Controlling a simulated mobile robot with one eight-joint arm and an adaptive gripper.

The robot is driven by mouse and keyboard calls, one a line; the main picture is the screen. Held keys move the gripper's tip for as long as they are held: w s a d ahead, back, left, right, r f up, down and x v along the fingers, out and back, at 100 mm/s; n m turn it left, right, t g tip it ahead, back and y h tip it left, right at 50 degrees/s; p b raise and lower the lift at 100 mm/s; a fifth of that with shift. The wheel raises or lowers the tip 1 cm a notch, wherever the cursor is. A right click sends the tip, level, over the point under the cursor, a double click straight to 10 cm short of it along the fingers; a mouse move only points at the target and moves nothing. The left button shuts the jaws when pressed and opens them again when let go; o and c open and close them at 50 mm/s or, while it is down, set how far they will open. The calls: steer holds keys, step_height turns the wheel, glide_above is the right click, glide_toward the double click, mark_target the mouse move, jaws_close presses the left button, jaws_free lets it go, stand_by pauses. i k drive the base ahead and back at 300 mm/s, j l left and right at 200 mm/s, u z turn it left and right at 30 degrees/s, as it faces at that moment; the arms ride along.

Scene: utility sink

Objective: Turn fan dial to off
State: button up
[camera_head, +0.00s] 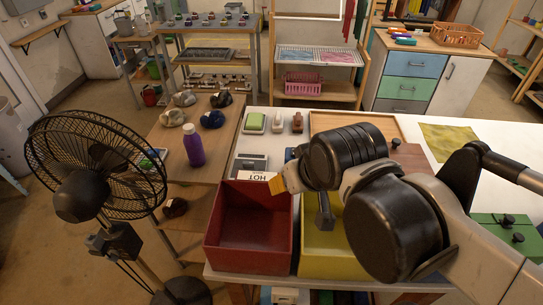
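A black pedestal fan (97,165) stands at the left, its round wire cage tilted and its motor housing toward me. A dark control box (115,242) sits on its pole below the cage. The dial is too small and dark to make out, and I cannot read its setting. My gripper (278,185) is right of the fan, over the red and yellow bins, well apart from the fan.
A red bin (250,262) and a yellow bin (312,262) sit on the white counter's near edge. A purple bottle (193,147) and several caps stand on the wooden shelf (172,138) between fan and counter. Floor (40,245) left of the fan is clear.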

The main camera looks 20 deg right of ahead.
mark_target(114, 255)
steer(key=u, duration=1.45)
steer(key=i+u, duration=0.1)
steer(key=u, duration=0.3)
steer(key=i+u, duration=0.15)
steer(key=u, duration=0.25)
